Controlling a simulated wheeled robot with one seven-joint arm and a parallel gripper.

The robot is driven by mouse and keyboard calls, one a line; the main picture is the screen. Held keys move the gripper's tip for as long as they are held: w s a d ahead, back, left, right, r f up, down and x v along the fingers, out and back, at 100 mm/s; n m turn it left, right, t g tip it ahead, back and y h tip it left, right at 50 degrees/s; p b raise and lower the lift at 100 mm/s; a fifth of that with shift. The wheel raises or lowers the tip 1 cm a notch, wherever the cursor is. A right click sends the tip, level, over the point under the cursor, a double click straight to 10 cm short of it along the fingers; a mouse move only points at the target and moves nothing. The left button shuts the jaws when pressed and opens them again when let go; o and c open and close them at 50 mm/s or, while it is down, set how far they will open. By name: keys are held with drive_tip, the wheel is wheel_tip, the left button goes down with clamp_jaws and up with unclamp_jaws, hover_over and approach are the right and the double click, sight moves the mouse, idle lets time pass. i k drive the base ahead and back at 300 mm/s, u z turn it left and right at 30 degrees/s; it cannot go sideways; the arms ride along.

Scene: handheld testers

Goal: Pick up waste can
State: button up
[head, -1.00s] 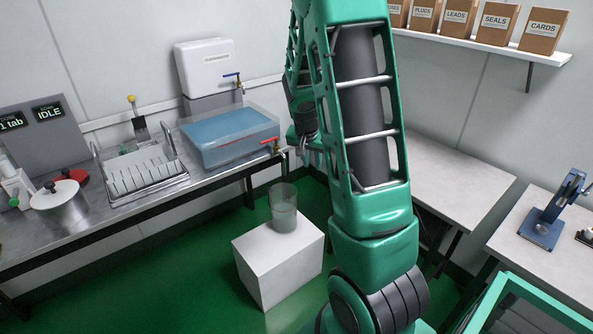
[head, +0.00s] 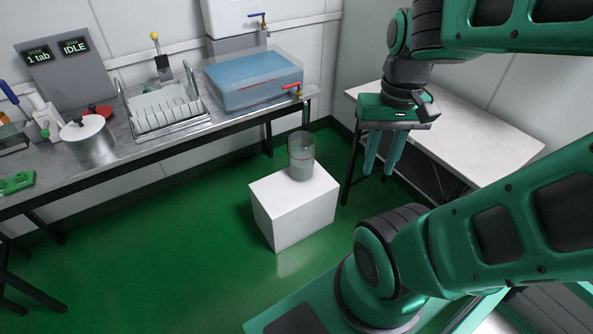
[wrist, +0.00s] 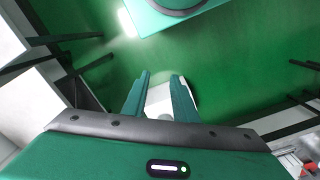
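A clear cylindrical can (head: 301,168), which looks like the waste can, stands upright on a white block (head: 292,208); its lower part looks greyish. My gripper (head: 378,172) hangs with its fingers pointing down, to the right of the can and apart from it, in front of the right-hand table. In the wrist view the two fingers of my gripper (wrist: 160,77) are apart, with nothing held between them. A white surface (wrist: 160,97) shows beyond them, probably the block; I cannot make out the can there.
A tank of blue liquid (head: 255,82) with a red-handled tap sits on the steel bench, above and left of the can. A dish rack (head: 165,112) and a lidded pot (head: 90,145) stand farther left. A white table (head: 470,125) is at right. Green floor (head: 180,250) left of the block is clear.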

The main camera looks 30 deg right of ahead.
sight(301, 143)
drive_tip(key=u, duration=0.05)
drive_tip(key=k, duration=0.4)
drive_tip(key=z, duration=0.75)
drive_tip(key=i, duration=1.45)
drive_tip(key=u, duration=0.6)
